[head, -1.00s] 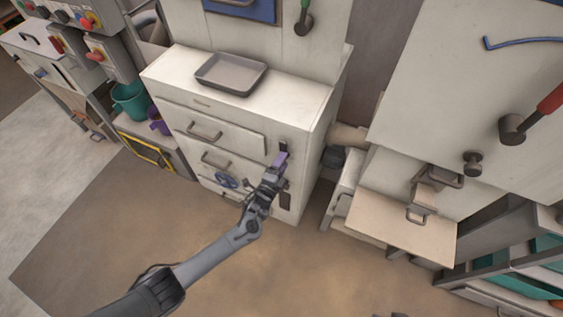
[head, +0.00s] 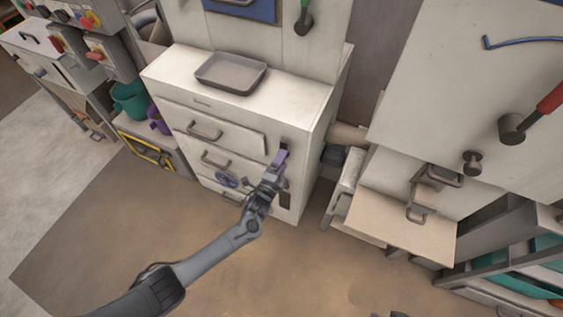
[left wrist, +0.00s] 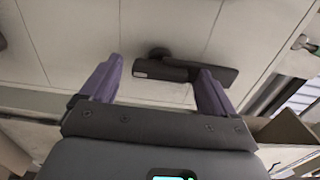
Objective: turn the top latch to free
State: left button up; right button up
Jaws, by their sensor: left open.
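The top latch (head: 285,144) is a dark handle on the right side of the pale cabinet's front. In the left wrist view the dark latch (left wrist: 185,68) shows as a round pivot with a long bar lying roughly crosswise. My left gripper (head: 281,158) has purple fingers and is just below the latch in the head view. In the left wrist view my left gripper (left wrist: 160,75) is open, with the bar across the gap and the right finger overlapping it. I cannot tell whether they touch. My right gripper does not show.
A pale board (head: 400,226) juts out at the right. The brown floor (head: 110,230) in front is clear.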

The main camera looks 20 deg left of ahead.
pick_arm(q)
jog(key=shift+s, duration=0.15)
jog(key=s+p, duration=0.2)
jog(key=s, duration=0.8)
jog(key=shift+s+a, duration=0.25)
jog(key=shift+a, duration=0.15)
